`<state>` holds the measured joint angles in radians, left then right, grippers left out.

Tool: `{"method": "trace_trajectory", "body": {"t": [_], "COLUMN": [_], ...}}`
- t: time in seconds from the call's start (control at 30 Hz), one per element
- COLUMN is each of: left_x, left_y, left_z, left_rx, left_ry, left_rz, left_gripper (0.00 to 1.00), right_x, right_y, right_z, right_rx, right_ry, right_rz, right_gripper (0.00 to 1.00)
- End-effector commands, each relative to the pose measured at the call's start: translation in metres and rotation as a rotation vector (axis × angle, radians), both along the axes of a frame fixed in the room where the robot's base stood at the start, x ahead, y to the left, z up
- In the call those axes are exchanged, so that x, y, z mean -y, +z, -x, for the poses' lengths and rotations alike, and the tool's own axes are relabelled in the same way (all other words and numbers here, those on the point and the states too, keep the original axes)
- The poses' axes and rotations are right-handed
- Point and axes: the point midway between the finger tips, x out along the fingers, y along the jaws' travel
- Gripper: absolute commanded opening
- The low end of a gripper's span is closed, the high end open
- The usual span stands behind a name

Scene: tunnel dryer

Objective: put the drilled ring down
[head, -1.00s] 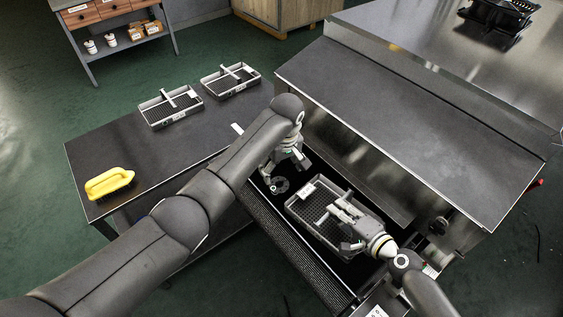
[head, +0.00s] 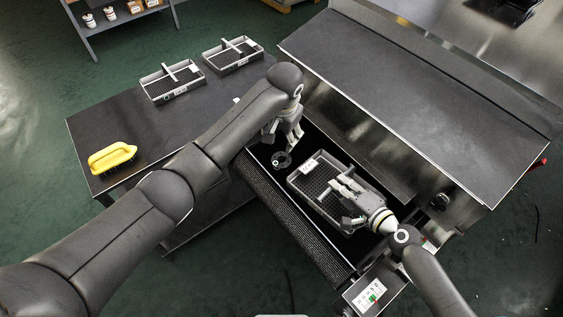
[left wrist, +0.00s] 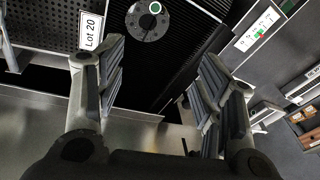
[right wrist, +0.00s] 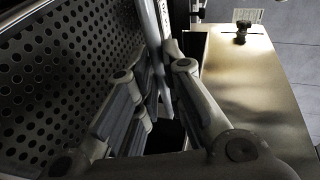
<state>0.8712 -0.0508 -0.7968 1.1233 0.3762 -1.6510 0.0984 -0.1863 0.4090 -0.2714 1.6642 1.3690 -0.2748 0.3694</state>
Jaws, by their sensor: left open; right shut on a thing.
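The drilled ring (head: 282,160) is a dark flat disc with a hole in its middle. It lies on the black belt just left of a grey mesh tray (head: 313,206). The ring (left wrist: 148,20) also shows at the top of the left wrist view, with a green-rimmed spot on it. My left gripper (head: 284,142) is open and empty, just behind the ring and apart from it. My right gripper (head: 352,222) is shut on the mesh tray at its near right side. In the right wrist view the fingers (right wrist: 165,100) partly hide the grip point.
The tray carries a "Lot 20" label (left wrist: 91,30). A dark table (head: 125,125) at the left holds two more trays (head: 172,94) (head: 233,67) and a yellow brush (head: 112,158). The dryer's metal housing (head: 400,85) rises behind the belt.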

Motion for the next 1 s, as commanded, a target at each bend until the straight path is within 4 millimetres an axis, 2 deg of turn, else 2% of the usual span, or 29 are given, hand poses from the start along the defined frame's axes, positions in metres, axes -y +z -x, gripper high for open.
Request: {"method": "trace_trajectory", "body": {"t": [0.47,1.0], "left_x": [-0.003,-0.003], "left_y": [0.001,-0.004], "left_z": [0.003,0.017], "left_rx": [0.042,0.065], "left_ry": [-0.800,-1.707], "left_rz": [-0.206,-0.490], "left_gripper": [0.62,0.62], "right_x": [0.000,0.000], "right_y": [-0.003,-0.003], "right_z": [0.002,0.002], "right_rx": [-0.004,-0.004], "right_ry": [0.003,0.003], "right_rz": [0.006,0.006], "right_gripper": [0.00,0.00]}}
